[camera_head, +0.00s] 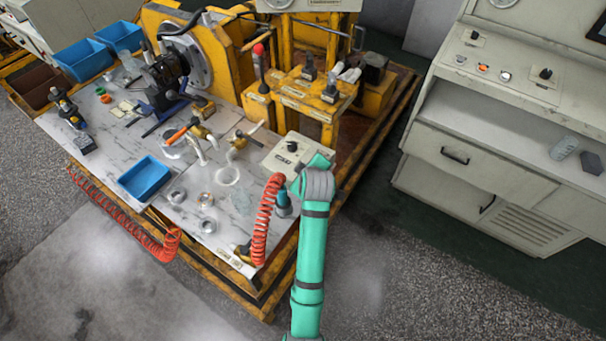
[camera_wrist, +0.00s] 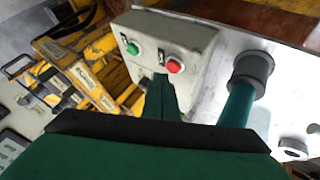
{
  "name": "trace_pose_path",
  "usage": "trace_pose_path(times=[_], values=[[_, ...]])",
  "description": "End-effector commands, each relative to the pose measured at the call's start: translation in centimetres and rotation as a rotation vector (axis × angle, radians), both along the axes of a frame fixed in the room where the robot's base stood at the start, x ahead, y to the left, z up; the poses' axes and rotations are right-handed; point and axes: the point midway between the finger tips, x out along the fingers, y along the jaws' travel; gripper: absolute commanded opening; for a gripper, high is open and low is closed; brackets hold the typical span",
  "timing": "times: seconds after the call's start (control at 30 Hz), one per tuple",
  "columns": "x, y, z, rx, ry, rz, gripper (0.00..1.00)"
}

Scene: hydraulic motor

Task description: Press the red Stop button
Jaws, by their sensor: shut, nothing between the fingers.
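The red button (camera_wrist: 174,66) sits on a pale control box (camera_wrist: 190,40) in the wrist view, to the right of a green button (camera_wrist: 133,48). A small dark label lies beside each button; I cannot read them. My gripper (camera_wrist: 161,80) is shut and empty, its tip just below and left of the red button in the picture. I cannot tell whether it touches the box. In the head view the pale box (camera_head: 279,161) stands at the bench's right side, with my arm in front of it; the red button cannot be made out there.
A red coiled hose (camera_head: 263,225) hangs close beside my arm. The bench (camera_head: 110,165) holds blue bins (camera_head: 145,178), pipe fittings and a yellow pump frame (camera_head: 300,90) behind the box. A grey console (camera_head: 500,130) stands to the right, with open floor between.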

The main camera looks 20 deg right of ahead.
Motion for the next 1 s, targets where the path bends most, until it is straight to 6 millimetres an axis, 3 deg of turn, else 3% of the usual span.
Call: trace_pose_path(times=[1.0], values=[[0.07, -0.01, -0.76, 0.000, 0.000, 0.000, 0.00]])
